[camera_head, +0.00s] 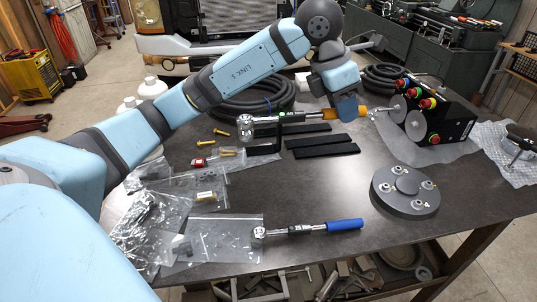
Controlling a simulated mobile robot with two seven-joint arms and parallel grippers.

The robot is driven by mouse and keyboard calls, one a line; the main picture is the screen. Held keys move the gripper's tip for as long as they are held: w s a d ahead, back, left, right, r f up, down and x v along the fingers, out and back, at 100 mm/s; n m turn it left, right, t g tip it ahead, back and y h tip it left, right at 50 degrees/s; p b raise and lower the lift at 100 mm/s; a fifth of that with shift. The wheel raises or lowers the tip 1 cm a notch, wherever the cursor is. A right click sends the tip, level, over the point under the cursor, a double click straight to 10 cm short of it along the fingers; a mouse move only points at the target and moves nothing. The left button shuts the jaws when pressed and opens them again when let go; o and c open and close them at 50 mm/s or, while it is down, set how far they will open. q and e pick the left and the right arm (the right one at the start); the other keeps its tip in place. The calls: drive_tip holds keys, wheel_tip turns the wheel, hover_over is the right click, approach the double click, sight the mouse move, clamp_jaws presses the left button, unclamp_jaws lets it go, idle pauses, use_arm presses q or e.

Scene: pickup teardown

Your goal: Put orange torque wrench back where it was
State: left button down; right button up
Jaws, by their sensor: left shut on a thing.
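The orange torque wrench (290,118) lies nearly level across the picture at the back middle of the table (310,190). Its silver round head points left and its orange handle points right. My left gripper (348,114) comes down from above and is shut on the orange handle. The fingertips are mostly hidden by the gripper body, and I cannot tell whether the wrench touches the table or hangs just above it. A second torque wrench with a blue handle (345,225) lies near the front edge. My right gripper is not in view.
Black flat bars (325,150) lie just in front of the orange wrench. Coiled black hose (250,97) is behind it. A black control box (435,112) stands at right, a grey flange disc (405,192) in front of it. Plastic bags (150,225) cover the left; the table's centre is clear.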

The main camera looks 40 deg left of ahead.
use_arm(q)
wheel_tip(320, 180, down, 20)
drive_tip(key=shift+r+b, duration=0.15)
drive_tip(key=shift+b, duration=0.25)
drive_tip(key=shift+s, duration=0.1)
drive_tip(key=c, duration=1)
unclamp_jaws()
drive_tip(key=v, duration=1.2)
